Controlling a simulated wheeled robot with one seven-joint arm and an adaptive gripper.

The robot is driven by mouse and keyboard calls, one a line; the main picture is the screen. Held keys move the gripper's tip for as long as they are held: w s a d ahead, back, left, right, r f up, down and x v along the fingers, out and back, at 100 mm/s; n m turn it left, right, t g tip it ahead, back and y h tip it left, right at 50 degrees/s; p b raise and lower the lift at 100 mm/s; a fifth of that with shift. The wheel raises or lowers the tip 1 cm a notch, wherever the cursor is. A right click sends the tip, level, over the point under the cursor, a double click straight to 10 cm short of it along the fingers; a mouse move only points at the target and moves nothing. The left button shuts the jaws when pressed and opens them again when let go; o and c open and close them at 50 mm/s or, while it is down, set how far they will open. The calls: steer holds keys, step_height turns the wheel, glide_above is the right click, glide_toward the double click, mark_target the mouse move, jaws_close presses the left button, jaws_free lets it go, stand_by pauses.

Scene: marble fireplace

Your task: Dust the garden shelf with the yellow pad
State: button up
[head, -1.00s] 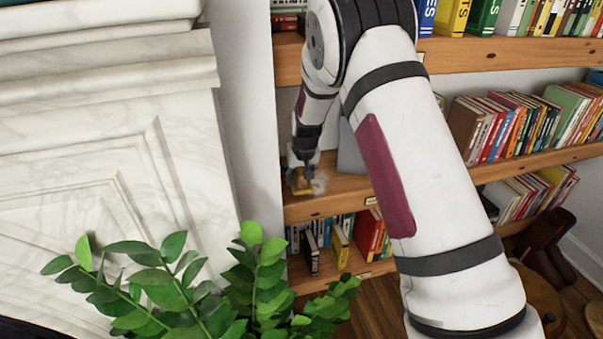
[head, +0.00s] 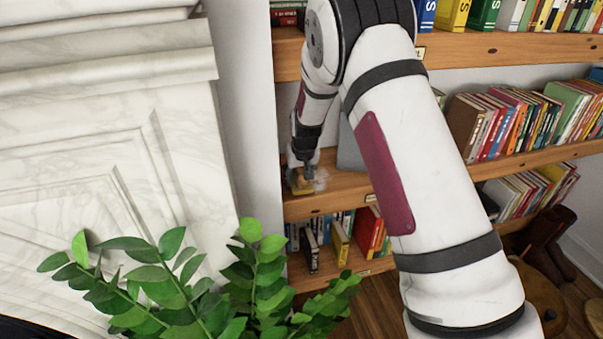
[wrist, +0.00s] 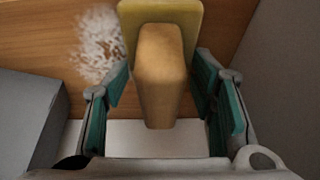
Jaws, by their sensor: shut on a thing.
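The yellow pad (head: 302,187) is in my gripper (head: 304,168), low over the left end of a wooden shelf board (head: 348,190). In the wrist view, the pad's tan block handle (wrist: 160,75) sits between the two teal-lined fingers of my gripper (wrist: 162,88), and its flat yellow base (wrist: 190,25) shows beyond. A pale, speckled dust patch (head: 320,180) lies on the board just right of the pad. In the wrist view, the dust (wrist: 102,45) is left of the pad. I cannot tell whether the pad touches the board.
A grey block-like object (head: 348,150) stands on the same board; it also shows in the wrist view (wrist: 28,115). Books (head: 500,125) fill the board to the right. A white wall edges the shelf on the left. A leafy plant (head: 180,290) and marble fireplace (head: 90,170) are nearer.

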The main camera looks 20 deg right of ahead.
steer(key=shift+f, duration=0.5)
steer(key=shift+d, duration=0.1)
steer(key=shift+d+r+b, duration=0.15)
steer(key=shift+d+b, duration=0.45)
steer(key=shift+d, duration=1.2)
steer(key=shift+d+b, duration=0.5)
steer(key=shift+d, duration=1.35)
steer(key=shift+d+b, duration=0.3)
steer(key=shift+d, duration=1.6)
steer(key=shift+w+f+b, duration=0.2)
steer(key=shift+w+b, duration=0.25)
steer(key=shift+w, duration=0.6)
steer(key=shift+a+r, duration=0.1)
steer(key=shift+a, duration=3.75)
